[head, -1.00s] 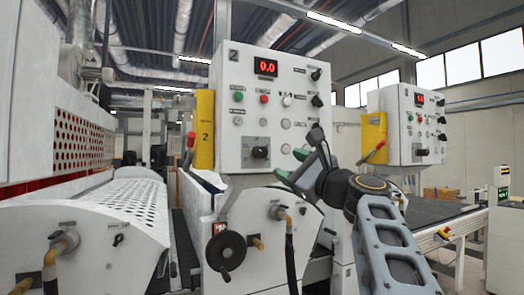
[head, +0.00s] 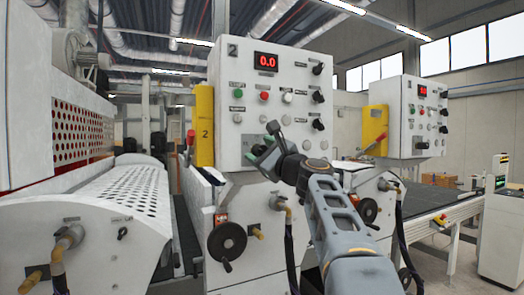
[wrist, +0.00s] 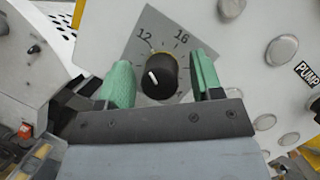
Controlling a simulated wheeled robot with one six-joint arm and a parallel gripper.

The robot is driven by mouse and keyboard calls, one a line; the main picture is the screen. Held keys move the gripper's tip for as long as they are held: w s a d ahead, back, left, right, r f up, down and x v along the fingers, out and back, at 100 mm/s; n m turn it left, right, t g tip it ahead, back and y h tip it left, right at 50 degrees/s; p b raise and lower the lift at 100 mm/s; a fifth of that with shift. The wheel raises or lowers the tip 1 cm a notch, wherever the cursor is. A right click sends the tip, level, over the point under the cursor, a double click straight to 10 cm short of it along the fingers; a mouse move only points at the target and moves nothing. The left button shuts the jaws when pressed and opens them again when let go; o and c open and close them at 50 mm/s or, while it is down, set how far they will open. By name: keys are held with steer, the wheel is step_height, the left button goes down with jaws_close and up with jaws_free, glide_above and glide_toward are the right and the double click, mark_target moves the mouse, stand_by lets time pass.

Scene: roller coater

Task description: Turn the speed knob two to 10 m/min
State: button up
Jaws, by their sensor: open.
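The speed knob (wrist: 160,76) on cabinet two is black and round, with a white pointer mark, on a grey dial plate (wrist: 150,35). The numbers 12 and 16 show on the dial; the pointer slants to the upper left in the wrist view, below the 12. My gripper (wrist: 160,66) is open, with a green finger on each side of the knob and a gap to it on both sides. In the head view my gripper (head: 264,144) is in front of the lower panel and hides the knob. The red display (head: 266,61) reads 0.0.
The white control cabinet two (head: 225,100) carries several buttons and black selector knobs (head: 318,96) at its right. A yellow post (head: 204,120) stands at its left. A handwheel (head: 227,242) is below. A second, similar cabinet (head: 405,135) stands at the right.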

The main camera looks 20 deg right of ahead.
steer(key=c, duration=0.9)
steer(key=shift+n, duration=0.4)
steer(key=shift+n+g+y, duration=0.35)
steer(key=shift+n+g, duration=0.25)
steer(key=shift+n, duration=0.85)
steer(key=shift+n+g+y, duration=0.35)
steer(key=shift+n+g, duration=0.25)
steer(key=shift+n, duration=0.85)
steer(key=shift+p, duration=0.3)
steer(key=o, duration=0.9)
